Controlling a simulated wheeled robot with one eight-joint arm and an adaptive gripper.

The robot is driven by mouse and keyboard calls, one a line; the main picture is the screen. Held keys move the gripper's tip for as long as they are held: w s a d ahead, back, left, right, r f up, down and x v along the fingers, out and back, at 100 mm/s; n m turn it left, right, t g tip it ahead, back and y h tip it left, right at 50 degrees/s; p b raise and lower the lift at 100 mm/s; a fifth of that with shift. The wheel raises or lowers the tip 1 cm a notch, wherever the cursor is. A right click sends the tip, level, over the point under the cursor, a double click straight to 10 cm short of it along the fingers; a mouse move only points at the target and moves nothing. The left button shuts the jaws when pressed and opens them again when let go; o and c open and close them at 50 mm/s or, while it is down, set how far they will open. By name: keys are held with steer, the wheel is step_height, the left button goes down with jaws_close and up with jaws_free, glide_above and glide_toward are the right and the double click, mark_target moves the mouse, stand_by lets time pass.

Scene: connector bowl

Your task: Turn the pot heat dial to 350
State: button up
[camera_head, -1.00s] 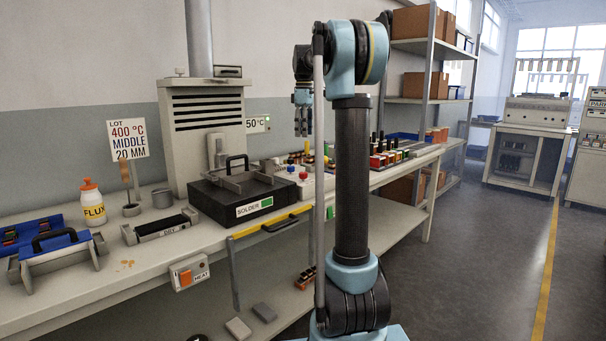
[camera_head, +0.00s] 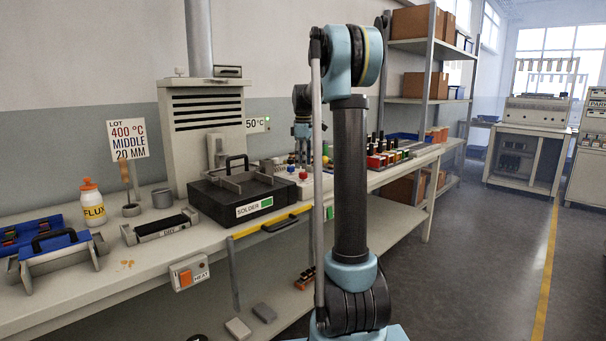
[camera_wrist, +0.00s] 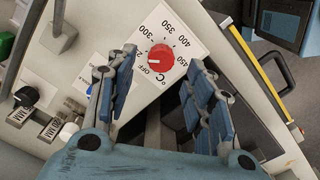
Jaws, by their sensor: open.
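The heat dial (camera_wrist: 160,58) is a round red knob on a white plate (camera_wrist: 189,27) marked OFF and numbers including 300, 350, 400 and 450. It is near the top middle of the wrist view. I cannot read where it points. My gripper (camera_wrist: 161,68) is open, its blue-padded fingers on either side of the dial as seen. I cannot tell how far above the dial they are. In the head view my gripper (camera_head: 302,143) hangs pointing down over the bench, right of the black solder pot (camera_head: 222,209).
A lot sign (camera_head: 128,139) reads 400 °C, MIDDLE, 20 MM. A readout (camera_head: 256,125) shows 50 °C, perhaps partly hidden. Several coloured parts (camera_head: 385,155) stand right of the gripper.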

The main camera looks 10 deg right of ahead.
mark_target(303, 173)
steer(key=shift+f, duration=2.25)
steer(key=c, duration=1.1)
